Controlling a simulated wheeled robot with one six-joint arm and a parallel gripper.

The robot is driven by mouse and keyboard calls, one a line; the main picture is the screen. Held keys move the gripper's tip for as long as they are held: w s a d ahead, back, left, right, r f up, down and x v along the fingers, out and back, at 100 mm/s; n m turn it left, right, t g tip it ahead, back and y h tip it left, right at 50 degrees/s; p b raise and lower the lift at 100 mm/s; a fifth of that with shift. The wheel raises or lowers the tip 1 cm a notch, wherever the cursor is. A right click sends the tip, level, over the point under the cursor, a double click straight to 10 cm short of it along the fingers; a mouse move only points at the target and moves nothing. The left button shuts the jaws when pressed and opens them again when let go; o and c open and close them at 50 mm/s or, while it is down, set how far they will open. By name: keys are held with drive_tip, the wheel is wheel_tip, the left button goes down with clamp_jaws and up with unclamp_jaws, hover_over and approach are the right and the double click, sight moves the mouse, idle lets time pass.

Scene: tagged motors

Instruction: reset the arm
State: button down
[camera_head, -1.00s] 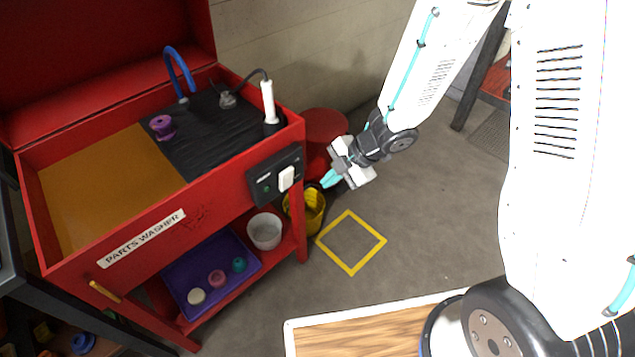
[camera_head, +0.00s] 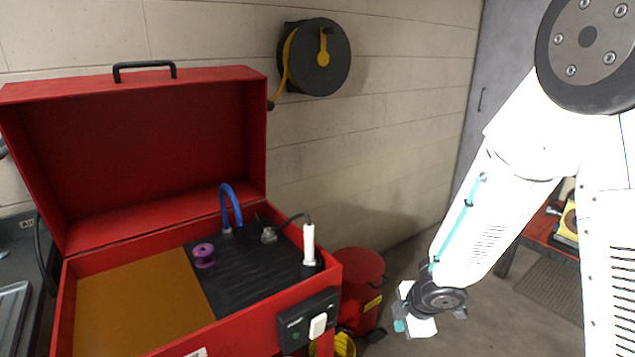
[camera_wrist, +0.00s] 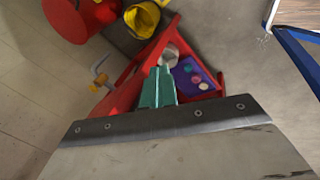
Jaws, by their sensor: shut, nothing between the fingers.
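My gripper (camera_head: 401,326) hangs at the end of my white arm, right of the red parts washer (camera_head: 262,328) and over the floor in the head view. In the wrist view its teal fingers (camera_wrist: 158,88) are together with nothing between them. In that view the parts washer's lower shelf, with a purple tray (camera_wrist: 192,76), shows beyond the fingertips. The gripper is apart from everything around it.
A purple spool-shaped part (camera_head: 204,256) stands on the washer's black ribbed area. A red bin (camera_head: 358,287) stands beside the washer, near my gripper. A hose reel (camera_head: 318,57) hangs on the wall.

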drive_tip(key=s+d+r+m+g+h, duration=0.2)
drive_tip(key=s+d+r+m+h, duration=0.45)
drive_tip(key=d+r+m, duration=0.55)
drive_tip(key=s+a+r+m+y, duration=0.2)
drive_tip(key=s+r+m, duration=0.1)
drive_tip(key=s+r, duration=0.5)
drive_tip(key=s+a+r+m+y, duration=0.3)
drive_tip(key=s+r, duration=0.5)
drive_tip(key=s, duration=0.3)
drive_tip(key=shift+a+m, duration=0.25)
drive_tip(key=shift+m, duration=0.05)
drive_tip(key=shift+s, duration=0.1)
